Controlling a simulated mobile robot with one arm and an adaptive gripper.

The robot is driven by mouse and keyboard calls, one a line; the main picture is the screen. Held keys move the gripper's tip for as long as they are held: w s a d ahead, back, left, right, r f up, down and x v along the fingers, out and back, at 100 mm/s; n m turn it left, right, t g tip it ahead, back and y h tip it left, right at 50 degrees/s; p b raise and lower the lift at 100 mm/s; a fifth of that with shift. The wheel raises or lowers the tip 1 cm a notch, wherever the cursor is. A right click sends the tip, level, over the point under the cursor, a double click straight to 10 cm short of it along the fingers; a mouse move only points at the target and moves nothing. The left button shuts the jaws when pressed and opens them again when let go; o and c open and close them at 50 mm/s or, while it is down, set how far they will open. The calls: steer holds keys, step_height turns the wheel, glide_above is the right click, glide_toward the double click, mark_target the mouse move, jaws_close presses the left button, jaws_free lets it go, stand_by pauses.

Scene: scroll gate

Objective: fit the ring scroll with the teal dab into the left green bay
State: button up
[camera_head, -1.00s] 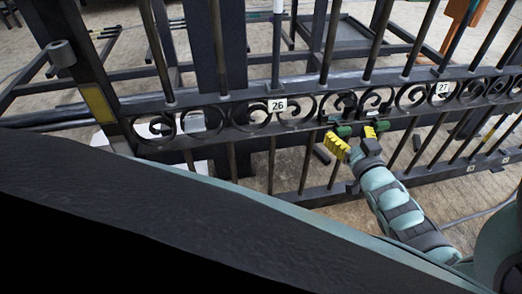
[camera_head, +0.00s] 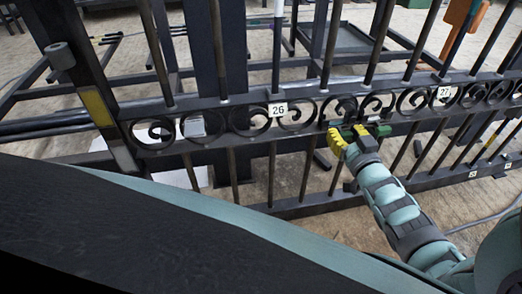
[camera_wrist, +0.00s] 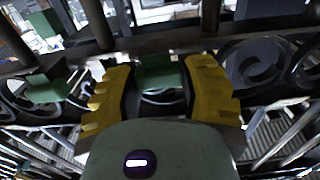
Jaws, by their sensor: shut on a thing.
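My gripper (camera_head: 349,137) is at the scroll band of the dark gate (camera_head: 240,119), between number plates 26 and 27. Its two yellow fingers (camera_wrist: 163,95) are closed on a dark curved piece that looks like the ring scroll (camera_wrist: 162,99); the palm hides much of it, and I see no teal dab. One green bay piece (camera_wrist: 155,72) shows between the fingertips, behind the held piece. Another green piece (camera_wrist: 45,88) is left of the fingers in the wrist view. In the head view, green (camera_head: 381,131) shows just right of the fingers. Whether the scroll touches a bay, I cannot tell.
Fixed dark scrolls (camera_head: 411,101) fill the band on both sides. Vertical bars (camera_head: 275,60) rise above and continue below it. A grey frame stands behind the gate.

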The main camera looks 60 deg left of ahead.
mark_target(347, 136)
jaws_close()
steer(key=p+v, duration=0.2)
steer(key=v, duration=0.3)
steer(key=shift+s+d, duration=0.15)
steer(key=shift+d, duration=0.15)
steer(key=shift+a, duration=0.15)
steer(key=o, duration=0.8)
jaws_free()
steer(key=v, duration=1.2)
